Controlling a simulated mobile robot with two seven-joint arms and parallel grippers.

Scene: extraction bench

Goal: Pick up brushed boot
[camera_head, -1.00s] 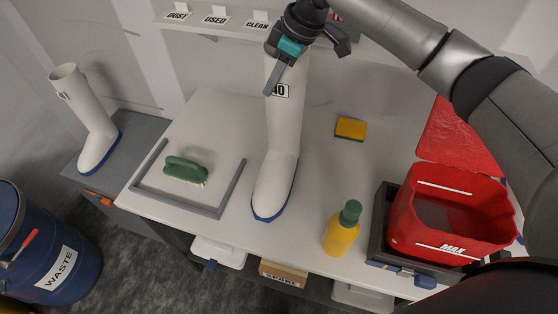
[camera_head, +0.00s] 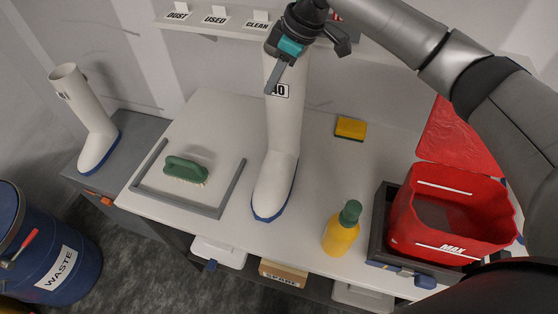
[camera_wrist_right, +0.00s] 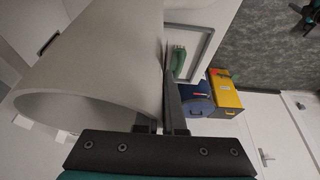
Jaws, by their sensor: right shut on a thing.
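A tall white boot (camera_head: 279,150) with a blue sole and a label reading 40 stands upright on the white bench, in the middle of the head view. My right gripper (camera_head: 275,72) is at the top of its shaft and is shut on the boot's wall. In the right wrist view the boot's open top (camera_wrist_right: 85,100) fills the left side, beside the fingers (camera_wrist_right: 170,105). A second white boot (camera_head: 92,115) with a blue sole stands on the grey surface at the left. My left gripper is not in view.
A green brush (camera_head: 185,170) lies inside a grey frame (camera_head: 235,183). A yellow sponge (camera_head: 350,128), a yellow bottle (camera_head: 341,232) and a red bin (camera_head: 405,215) marked MAX are to the right. A label shelf (camera_head: 200,30) is behind. A blue waste drum (camera_head: 70,265) stands at lower left.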

